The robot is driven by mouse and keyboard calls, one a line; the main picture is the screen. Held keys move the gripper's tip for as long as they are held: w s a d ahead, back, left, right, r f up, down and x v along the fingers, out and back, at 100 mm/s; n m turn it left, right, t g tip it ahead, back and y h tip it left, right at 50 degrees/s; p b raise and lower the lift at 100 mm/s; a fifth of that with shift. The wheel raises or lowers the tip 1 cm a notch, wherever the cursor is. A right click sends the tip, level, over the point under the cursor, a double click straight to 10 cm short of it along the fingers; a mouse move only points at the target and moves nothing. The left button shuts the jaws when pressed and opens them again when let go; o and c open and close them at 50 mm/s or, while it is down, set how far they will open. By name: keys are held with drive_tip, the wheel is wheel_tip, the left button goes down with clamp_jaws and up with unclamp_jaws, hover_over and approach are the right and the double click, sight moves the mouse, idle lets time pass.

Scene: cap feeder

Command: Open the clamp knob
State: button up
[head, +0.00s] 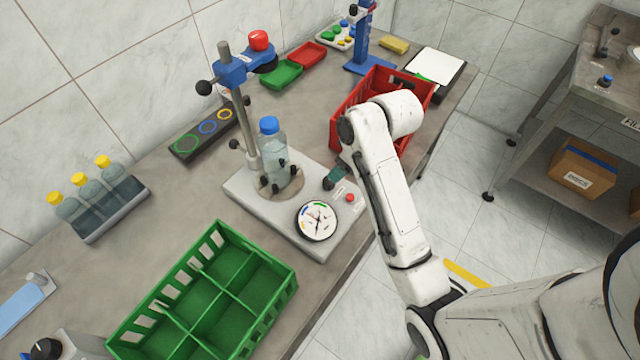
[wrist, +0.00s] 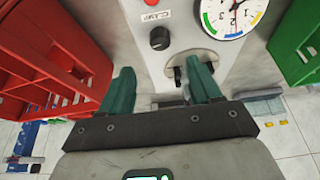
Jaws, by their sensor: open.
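The clamp knob (wrist: 160,39) is a small black round knob on the grey machine base, beside a label reading CLAMP. In the head view the knob (head: 328,184) shows at the base's right side, close by my gripper (head: 336,172). In the wrist view my gripper (wrist: 162,68) is open, its two green fingers apart with nothing held. The knob appears between and beyond the fingertips, not touched by them in that view. Another dark fitting (wrist: 178,74) is partly hidden by the right finger.
The machine base (head: 240,188) bears a blue-capped bottle (head: 270,147), a dial gauge (head: 317,221) and a red button (head: 350,198). A red crate (head: 340,119) stands behind my gripper; an empty green crate (head: 286,290) stands in front. Sample bottles (head: 93,190) stand left.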

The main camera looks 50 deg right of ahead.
sight(329, 183)
drive_tip(key=x, duration=0.9)
drive_tip(key=shift+f, duration=0.15)
drive_tip(key=c, duration=1)
drive_tip(key=shift+c, duration=0.2)
